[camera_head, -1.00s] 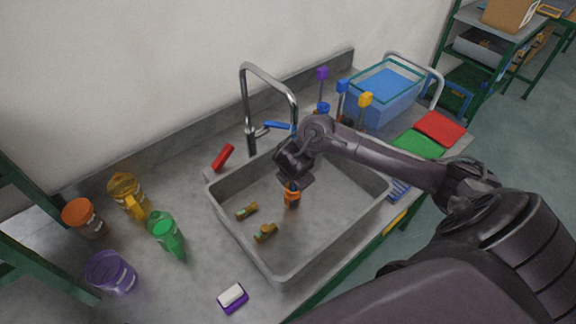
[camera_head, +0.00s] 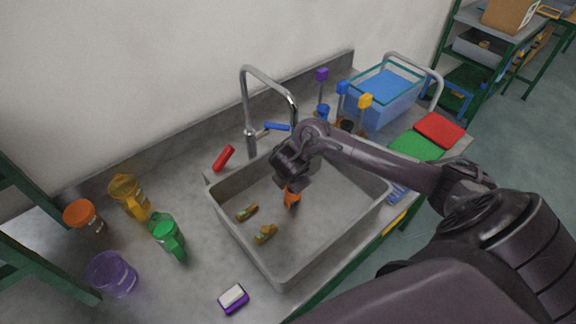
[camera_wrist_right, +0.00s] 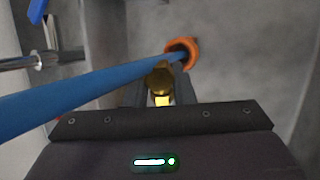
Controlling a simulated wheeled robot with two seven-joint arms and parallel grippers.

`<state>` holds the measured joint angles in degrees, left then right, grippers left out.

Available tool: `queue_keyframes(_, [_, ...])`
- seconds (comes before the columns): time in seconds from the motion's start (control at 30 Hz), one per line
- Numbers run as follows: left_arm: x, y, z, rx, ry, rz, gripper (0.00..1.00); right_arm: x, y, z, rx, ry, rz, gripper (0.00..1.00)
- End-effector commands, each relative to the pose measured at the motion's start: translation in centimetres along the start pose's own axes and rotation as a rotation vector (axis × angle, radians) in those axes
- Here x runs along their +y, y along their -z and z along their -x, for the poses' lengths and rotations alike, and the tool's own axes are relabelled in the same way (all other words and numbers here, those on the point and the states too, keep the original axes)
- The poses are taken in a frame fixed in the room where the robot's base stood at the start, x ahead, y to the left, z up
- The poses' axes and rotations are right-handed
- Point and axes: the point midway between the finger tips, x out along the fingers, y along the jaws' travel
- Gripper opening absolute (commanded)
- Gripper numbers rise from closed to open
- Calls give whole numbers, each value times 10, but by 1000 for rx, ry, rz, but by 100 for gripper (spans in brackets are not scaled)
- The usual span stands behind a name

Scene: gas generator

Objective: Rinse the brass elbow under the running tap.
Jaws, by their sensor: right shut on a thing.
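My right gripper (camera_head: 288,184) hangs over the sink, just below the tap's spout. In the wrist view it (camera_wrist_right: 160,98) is shut on a brass elbow (camera_wrist_right: 160,80), with an orange ring (camera_wrist_right: 181,46) at its far end. The orange part also shows below the jaws in the head view (camera_head: 291,195). The tap (camera_head: 247,105) has a curved spout and a blue lever (camera_head: 277,126). A straight blue band (camera_wrist_right: 90,88), seemingly the water stream, crosses the wrist view to the orange ring; whether it touches the brass is unclear. My left gripper is out of view.
Two other brass fittings (camera_head: 246,212) (camera_head: 265,234) lie on the floor of the grey sink (camera_head: 232,228).

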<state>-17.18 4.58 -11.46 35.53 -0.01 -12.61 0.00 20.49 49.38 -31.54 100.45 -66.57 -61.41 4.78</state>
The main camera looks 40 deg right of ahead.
Motion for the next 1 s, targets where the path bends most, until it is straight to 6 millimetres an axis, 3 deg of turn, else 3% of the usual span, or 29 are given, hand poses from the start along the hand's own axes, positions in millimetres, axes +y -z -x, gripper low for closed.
queue_keyframes(1.0, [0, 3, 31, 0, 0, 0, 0, -52, 41, 37, 0, 0, 0, 0])
